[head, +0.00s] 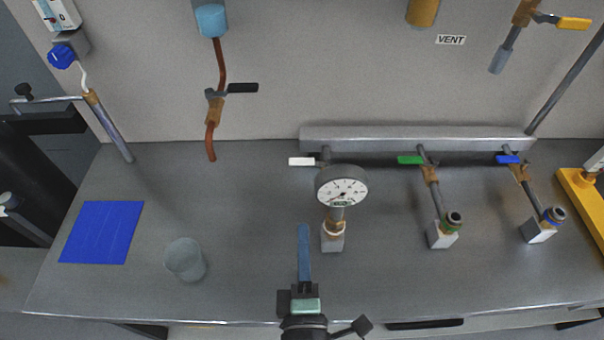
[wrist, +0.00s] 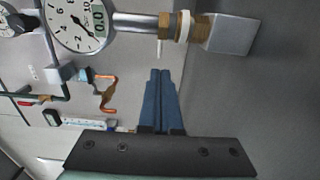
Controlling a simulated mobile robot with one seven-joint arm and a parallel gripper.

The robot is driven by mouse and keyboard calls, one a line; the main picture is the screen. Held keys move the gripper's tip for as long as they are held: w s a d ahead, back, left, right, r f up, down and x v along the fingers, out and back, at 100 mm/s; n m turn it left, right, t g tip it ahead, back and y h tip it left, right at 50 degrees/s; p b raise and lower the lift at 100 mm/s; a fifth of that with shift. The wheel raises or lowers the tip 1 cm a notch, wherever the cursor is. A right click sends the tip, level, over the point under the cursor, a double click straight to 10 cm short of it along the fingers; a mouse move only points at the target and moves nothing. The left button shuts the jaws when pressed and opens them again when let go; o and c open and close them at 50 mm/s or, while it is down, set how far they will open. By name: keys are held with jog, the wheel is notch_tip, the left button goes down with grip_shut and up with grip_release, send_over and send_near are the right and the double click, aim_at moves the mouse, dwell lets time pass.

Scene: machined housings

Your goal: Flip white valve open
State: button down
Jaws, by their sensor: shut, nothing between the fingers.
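The white valve handle (head: 301,161) sticks out level to the left from its pipe, just behind the round pressure gauge (head: 342,188). The gauge hides much of the valve body. My gripper (head: 304,228) is shut and empty, its blue fingers together and pointing away from me. It is in front of the handle and apart from it, left of the gauge's base block. In the wrist view the closed blue fingers (wrist: 160,75) lie beside the gauge stem. A small white piece near the fingertips may be the handle's end, but I cannot tell.
The gauge's base block (head: 332,238) stands close right of my gripper. Green (head: 410,160) and blue (head: 508,160) valve handles are farther right. A clear cup (head: 185,260) and a blue mat (head: 101,232) lie left. The bench between cup and gripper is clear.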

aim_at(303, 165)
jog(key=w+p, duration=0.2)
jog(key=w, duration=1.1)
jog(key=shift+w, duration=0.1)
jog(key=shift+d+h+b, duration=0.1)
jog(key=shift+h+b, duration=0.2)
jog(key=shift+b, duration=0.1)
